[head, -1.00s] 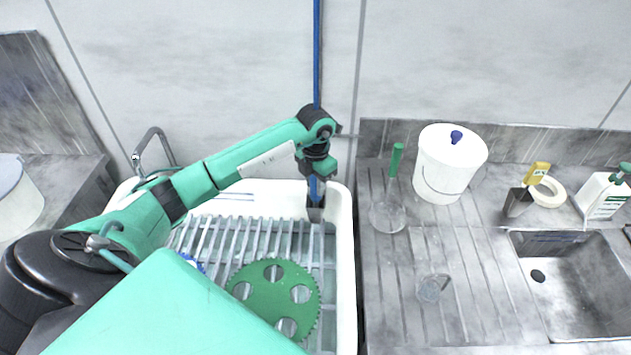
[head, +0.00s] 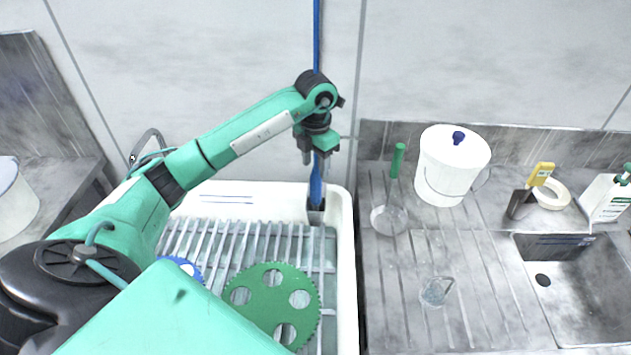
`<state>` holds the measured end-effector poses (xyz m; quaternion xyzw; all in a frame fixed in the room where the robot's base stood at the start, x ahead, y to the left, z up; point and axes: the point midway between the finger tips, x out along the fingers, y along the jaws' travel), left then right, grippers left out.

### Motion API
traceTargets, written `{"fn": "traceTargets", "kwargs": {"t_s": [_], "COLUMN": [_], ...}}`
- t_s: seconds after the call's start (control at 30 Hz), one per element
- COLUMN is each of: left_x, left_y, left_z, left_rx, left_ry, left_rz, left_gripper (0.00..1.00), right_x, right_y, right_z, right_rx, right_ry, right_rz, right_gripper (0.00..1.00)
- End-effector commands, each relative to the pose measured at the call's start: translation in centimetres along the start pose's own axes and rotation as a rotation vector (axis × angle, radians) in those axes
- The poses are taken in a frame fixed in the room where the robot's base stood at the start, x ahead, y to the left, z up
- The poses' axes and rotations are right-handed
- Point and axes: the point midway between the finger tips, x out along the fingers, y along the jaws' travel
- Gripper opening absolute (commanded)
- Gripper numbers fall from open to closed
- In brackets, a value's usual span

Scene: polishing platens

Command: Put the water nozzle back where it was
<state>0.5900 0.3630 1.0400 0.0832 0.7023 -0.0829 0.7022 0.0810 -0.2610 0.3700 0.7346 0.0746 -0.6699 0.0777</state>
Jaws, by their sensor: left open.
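The blue water nozzle (head: 316,187) hangs upright at the back right corner of the white basin. Its lower end sits in a small grey holder (head: 316,212). A blue hose (head: 317,30) runs straight up from it and passes behind my left wrist. My left gripper (head: 319,155) is open, pointing down over the upper part of the nozzle, with a finger to each side of the blue. I cannot tell whether a finger touches it. The wrist hides the stretch where hose and nozzle join. My right gripper is not in view.
The white basin (head: 345,270) holds a slatted rack, a green toothed disc (head: 270,305) and a blue disc (head: 185,266).

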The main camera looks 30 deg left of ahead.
Motion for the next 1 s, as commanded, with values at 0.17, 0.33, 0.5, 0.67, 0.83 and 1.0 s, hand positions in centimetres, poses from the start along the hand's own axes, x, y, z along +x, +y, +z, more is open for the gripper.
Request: {"fn": "traceTargets", "kwargs": {"t_s": [0.17, 0.33, 0.5, 0.67, 0.83, 1.0], "left_x": [-2.7, -4.1, -4.5, -4.5, -4.4, -4.4], "left_y": [0.0, 0.0, 0.0, 0.0, 0.0, 0.0], "left_z": [0.1, 0.0, 0.0, 0.0, 0.0, 0.0], "left_rx": [0.001, 0.000, 0.000, 0.000, 0.000, 0.000], "left_ry": [-0.002, 0.000, 0.001, 0.001, 0.001, 0.001], "left_rz": [0.001, 0.000, 0.000, 0.000, 0.000, 0.000], "left_gripper": [0.49, 0.49, 0.49, 0.49, 0.49, 0.49], "right_x": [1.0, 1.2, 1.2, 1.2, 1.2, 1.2], "right_y": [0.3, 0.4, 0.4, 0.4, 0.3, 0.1], "right_z": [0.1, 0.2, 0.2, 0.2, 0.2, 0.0], "right_rx": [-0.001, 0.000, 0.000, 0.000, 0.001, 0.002], "right_ry": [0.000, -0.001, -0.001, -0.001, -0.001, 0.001], "right_rz": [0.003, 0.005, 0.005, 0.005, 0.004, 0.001], "right_gripper": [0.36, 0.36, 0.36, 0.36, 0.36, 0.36]}}
